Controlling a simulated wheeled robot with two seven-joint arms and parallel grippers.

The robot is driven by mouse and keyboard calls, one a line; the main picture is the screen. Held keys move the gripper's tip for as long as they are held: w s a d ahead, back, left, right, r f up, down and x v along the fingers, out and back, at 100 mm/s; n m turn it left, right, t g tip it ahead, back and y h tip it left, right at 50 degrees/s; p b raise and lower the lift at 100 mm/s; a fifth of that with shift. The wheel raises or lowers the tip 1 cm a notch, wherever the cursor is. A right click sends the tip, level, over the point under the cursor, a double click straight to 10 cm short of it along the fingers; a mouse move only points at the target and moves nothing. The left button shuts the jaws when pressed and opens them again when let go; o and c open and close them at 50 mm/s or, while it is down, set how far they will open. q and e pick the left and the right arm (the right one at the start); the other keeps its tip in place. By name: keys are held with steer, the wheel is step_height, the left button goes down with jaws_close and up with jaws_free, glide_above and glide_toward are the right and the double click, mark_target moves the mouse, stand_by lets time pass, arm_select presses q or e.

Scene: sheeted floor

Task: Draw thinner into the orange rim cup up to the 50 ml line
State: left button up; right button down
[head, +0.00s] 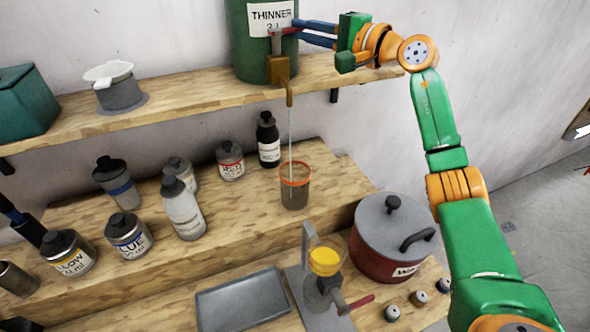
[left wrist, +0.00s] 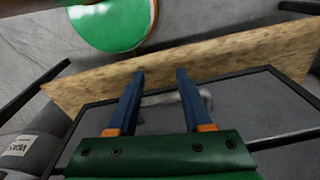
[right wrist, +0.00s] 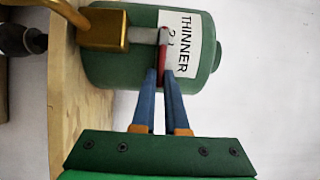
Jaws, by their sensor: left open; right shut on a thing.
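The green thinner drum (head: 236,42) with a white label stands on the upper shelf; it also shows in the right wrist view (right wrist: 110,62). Its brass tap (head: 279,70) points down, and a thin stream falls from the spout. The orange rim cup (head: 295,190) stands upright under the spout, with the stream running into it. The liquid level against its lines is too small to read. My right gripper (head: 284,32) is shut on the red tap handle (right wrist: 162,48). My left gripper (left wrist: 160,78) is open and empty; it is not in the head view.
Several paint bottles and jars (head: 183,208) stand left of the cup on the middle step. A lidded red pot (head: 380,250), a grey tray (head: 243,300) and a stand holding a cup of yellow (head: 325,262) are lower down. A wooden board edge (left wrist: 230,58) lies ahead of my left gripper.

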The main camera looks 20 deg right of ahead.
steer(key=shift+w+d+r+n+g+y, duration=0.1)
steer(key=shift+n+g+y, duration=0.25)
steer(key=shift+y, duration=0.15)
steer(key=shift+w+n+g+y, duration=0.1)
steer(key=shift+n+g+y, duration=0.2)
steer(key=shift+y, duration=0.2)
steer(key=shift+d+r, duration=0.1)
steer(key=shift+r, duration=0.2)
stand_by(6.7)
